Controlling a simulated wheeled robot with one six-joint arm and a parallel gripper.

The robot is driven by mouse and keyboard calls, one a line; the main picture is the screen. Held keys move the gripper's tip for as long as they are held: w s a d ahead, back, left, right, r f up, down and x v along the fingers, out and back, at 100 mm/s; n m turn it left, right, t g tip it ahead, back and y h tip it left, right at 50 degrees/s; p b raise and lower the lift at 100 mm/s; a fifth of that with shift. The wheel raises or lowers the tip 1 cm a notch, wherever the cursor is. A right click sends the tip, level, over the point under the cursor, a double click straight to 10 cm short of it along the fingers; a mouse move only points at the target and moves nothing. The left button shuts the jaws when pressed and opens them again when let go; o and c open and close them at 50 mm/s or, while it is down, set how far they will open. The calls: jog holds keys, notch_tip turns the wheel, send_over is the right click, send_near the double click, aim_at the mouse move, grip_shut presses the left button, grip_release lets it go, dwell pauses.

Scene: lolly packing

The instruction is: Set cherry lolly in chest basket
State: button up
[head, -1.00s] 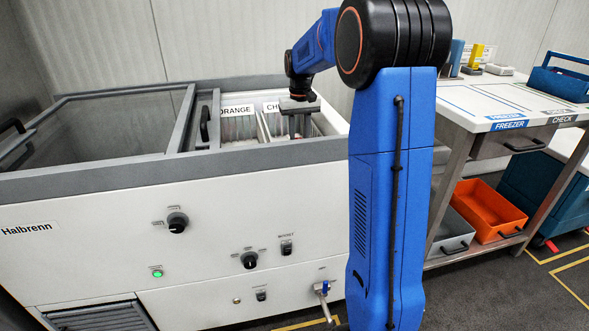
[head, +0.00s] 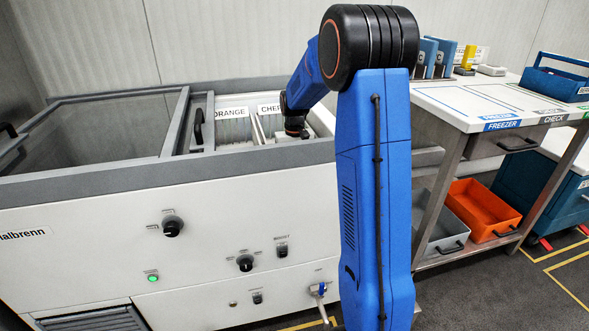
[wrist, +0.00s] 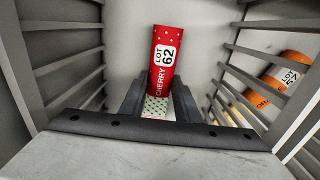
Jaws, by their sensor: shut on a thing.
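The cherry lolly (wrist: 164,58) is a red packet with white dots and a label reading LOT 62 and CHERRY. My gripper (wrist: 157,100) is shut on its near end, where a pale dotted patch shows between the fingers. The lolly lies between the slatted side walls of a chest basket (wrist: 62,75), above a pale floor; I cannot tell whether it touches the floor. In the head view my wrist reaches down into the basket marked CHER... (head: 269,108), and the fingers and lolly are hidden there.
An orange lolly (wrist: 288,78) lies beyond the right-hand slats. The ORANGE basket (head: 232,113) is left of the cherry one. The freezer chest's grey rim (head: 250,158) surrounds the opening, and a glass lid (head: 95,130) covers the left side. A worktable (head: 490,100) stands right.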

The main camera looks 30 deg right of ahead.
jog(key=shift+f, duration=0.1)
jog(key=o, duration=1.1)
jog(key=shift+c, duration=0.2)
notch_tip(320, 180, up, 12)
jog(key=shift+r, duration=0.2)
